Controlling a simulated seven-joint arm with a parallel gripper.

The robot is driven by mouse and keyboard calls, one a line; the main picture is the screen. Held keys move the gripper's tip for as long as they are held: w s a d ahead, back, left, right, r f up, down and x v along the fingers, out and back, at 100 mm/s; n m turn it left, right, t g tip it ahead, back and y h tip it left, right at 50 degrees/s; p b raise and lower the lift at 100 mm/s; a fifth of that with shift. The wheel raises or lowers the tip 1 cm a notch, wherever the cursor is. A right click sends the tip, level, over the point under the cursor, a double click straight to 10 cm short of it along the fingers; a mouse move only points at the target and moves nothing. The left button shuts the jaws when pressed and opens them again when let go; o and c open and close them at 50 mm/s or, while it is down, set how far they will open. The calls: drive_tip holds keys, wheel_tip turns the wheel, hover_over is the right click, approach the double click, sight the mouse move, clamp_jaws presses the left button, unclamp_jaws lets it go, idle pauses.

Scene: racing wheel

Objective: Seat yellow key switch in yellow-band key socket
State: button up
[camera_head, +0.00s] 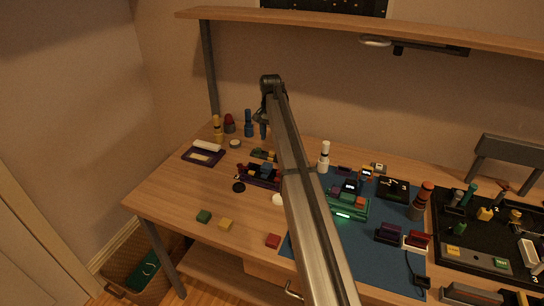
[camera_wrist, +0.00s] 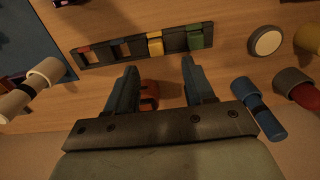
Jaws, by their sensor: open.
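I cannot tell for sure which yellow piece is the key switch. A yellow upright cylinder (camera_head: 217,130) stands at the back left of the desk, and its edge shows in the wrist view (camera_wrist: 309,40). A yellow block (camera_wrist: 155,44) sits in a dark strip. Small yellow pieces (camera_head: 485,214) sit on the black panel (camera_head: 476,236) at the right; I cannot make out a yellow-band socket there. My gripper (camera_wrist: 161,76) is open above the desk's back edge. An orange-brown piece (camera_wrist: 149,94) shows between its fingers, apparently below, with no grip visible. My arm hides part of the desk.
A blue cylinder (camera_wrist: 258,108), a red one (camera_wrist: 298,90) and a white disc (camera_wrist: 265,41) stand close beside my gripper. A white cylinder (camera_head: 323,157) stands right of my arm. Loose green (camera_head: 203,216), yellow (camera_head: 225,224) and red (camera_head: 272,241) blocks lie in front.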

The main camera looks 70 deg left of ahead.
sight(272, 155)
drive_tip(key=shift+w+f, duration=0.2)
drive_tip(key=shift+f, duration=1.5)
drive_tip(key=shift+w+f, duration=0.15)
drive_tip(key=shift+f, duration=1.5)
drive_tip(key=shift+d, duration=0.1)
clamp_jaws()
